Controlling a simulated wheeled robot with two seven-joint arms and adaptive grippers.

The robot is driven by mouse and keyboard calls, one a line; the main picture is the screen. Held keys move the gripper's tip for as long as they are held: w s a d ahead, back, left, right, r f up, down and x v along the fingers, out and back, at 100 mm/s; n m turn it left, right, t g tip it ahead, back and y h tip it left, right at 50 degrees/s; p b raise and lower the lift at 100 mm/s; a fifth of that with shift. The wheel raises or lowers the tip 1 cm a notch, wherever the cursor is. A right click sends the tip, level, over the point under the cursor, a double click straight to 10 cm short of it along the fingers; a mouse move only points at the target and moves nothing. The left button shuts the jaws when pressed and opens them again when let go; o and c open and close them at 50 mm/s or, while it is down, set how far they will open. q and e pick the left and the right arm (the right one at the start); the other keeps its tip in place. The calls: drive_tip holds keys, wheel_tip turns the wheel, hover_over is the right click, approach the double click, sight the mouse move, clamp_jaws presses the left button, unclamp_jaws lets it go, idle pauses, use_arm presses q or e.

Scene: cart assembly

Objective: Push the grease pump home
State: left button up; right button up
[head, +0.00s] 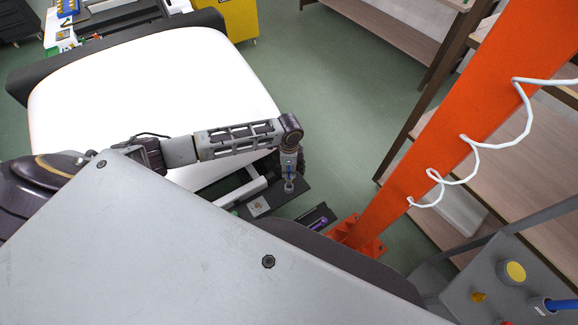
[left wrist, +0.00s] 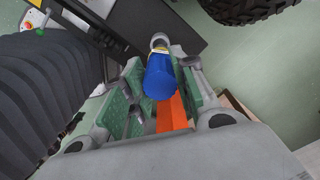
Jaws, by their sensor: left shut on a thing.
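A blue cylinder with a pale band and a grey round end, which looks like the grease pump (left wrist: 160,78), sits between the green finger pads of my left gripper (left wrist: 158,95). My left gripper is shut on it. In the head view my left gripper (head: 289,172) points down over a dark flat plate (head: 292,203), and only a little blue shows at its tip. The grey end of the pump lies toward a dark surface in the left wrist view; I cannot tell whether they touch. My right gripper is in neither view.
An orange post (head: 440,137) with a coiled white cable stands to the right of my gripper. A white rounded body (head: 150,85) lies left. A grey control panel (head: 512,280) is at lower right. Wooden shelves (head: 475,185) stand behind the post. Green floor is free beyond the plate.

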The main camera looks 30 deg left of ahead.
sight(289, 177)
use_arm(q)
drive_tip(key=shift+f, duration=0.95)
drive_tip(key=shift+r+p, duration=0.1)
drive_tip(key=shift+p, duration=0.6)
idle(0.4)
idle(0.5)
drive_tip(key=shift+f+b, duration=1)
drive_tip(key=shift+f, duration=1.25)
idle(0.5)
drive_tip(key=o, duration=1.1)
